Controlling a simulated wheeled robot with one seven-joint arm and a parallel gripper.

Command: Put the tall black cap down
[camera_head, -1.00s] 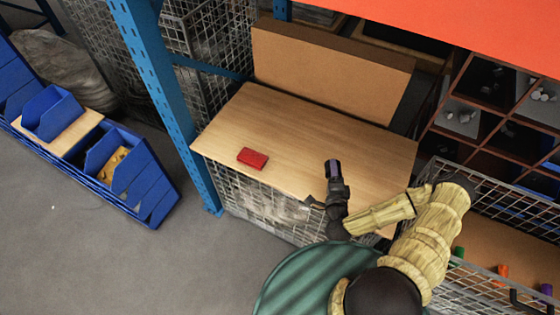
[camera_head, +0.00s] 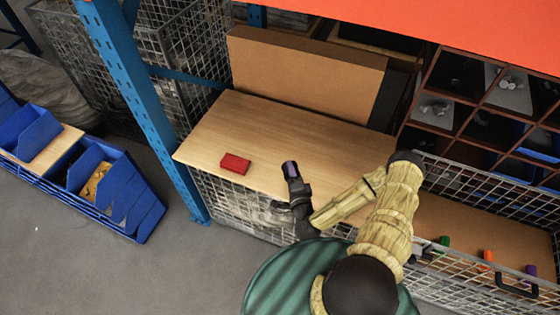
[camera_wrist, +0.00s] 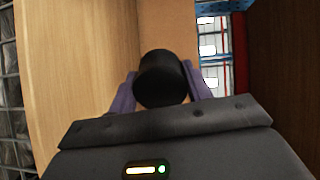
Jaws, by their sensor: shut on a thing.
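My gripper (camera_head: 291,170) is over the front part of the wooden board (camera_head: 330,150) in the head view. In the wrist view, the tall black cap (camera_wrist: 161,78) is between the two purple fingers of my gripper (camera_wrist: 160,92), which are shut on it. The cap's round dark end faces the wrist camera. The fingers hide its sides. In the head view the cap is too small and dark to make out clearly, and I cannot tell whether it touches the board.
A red block (camera_head: 235,163) lies on the board, left of my gripper. A brown panel (camera_head: 300,75) stands along the back. A blue post (camera_head: 135,95) rises at the left. A wire basket (camera_head: 470,225) with small coloured things is at the right. The board's middle is clear.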

